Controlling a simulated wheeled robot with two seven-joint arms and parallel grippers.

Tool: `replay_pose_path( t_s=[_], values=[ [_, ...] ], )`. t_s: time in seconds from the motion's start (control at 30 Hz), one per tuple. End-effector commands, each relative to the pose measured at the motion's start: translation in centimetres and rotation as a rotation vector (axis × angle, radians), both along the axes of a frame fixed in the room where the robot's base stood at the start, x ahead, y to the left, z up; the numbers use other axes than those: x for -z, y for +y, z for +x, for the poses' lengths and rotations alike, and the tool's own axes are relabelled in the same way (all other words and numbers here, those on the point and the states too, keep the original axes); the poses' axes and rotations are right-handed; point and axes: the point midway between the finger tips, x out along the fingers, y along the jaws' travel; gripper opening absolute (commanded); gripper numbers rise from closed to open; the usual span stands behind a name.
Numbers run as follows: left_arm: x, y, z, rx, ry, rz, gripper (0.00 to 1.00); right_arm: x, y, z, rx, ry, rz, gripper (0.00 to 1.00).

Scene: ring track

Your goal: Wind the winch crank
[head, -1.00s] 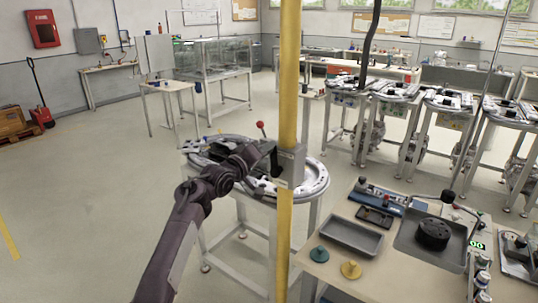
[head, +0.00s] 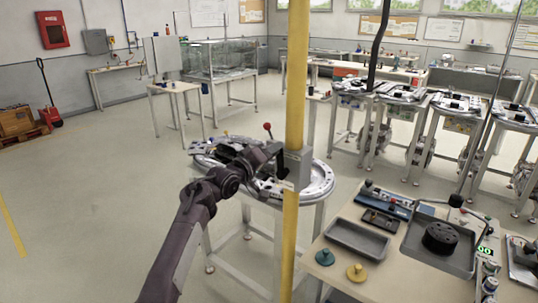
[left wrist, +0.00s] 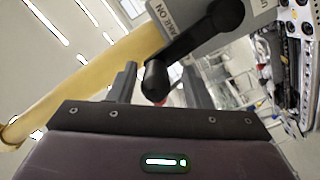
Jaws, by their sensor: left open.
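The winch is a grey box (head: 296,169) on a yellow post (head: 297,75). In the left wrist view its grey labelled plate (left wrist: 258,12) shows at the top. The black crank arm (left wrist: 195,38) runs down-left from the plate to a dark rounded grip (left wrist: 155,82). My left gripper (head: 272,158) is beside the left face of the winch in the head view. In the left wrist view its two fingers (left wrist: 160,78) stand apart, with the crank grip appearing between them. Contact cannot be told. My right gripper is not in view.
A round ring-track table (head: 318,188) stands behind the post, with a red-knobbed lever (head: 267,126). A workbench (head: 330,283) at lower right holds a grey tray (head: 357,240), a green piece (head: 324,257) and a yellow piece (head: 357,272).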

Motion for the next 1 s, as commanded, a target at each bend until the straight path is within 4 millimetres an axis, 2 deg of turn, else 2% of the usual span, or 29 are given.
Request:
replay_pose_path(
  t_s=[0.27,0.7,1.0],
  values=[
    [0.3,1.0,-1.4,-0.001,0.0,-0.001,0.45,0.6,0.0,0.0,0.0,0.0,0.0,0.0],
    [0.3,4.3,-5.7,-0.001,0.001,-0.001,0.45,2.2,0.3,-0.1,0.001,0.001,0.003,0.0],
    [0.1,4.7,-6.3,-0.001,0.002,0.0,0.45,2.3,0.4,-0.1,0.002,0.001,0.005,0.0]
  ],
)
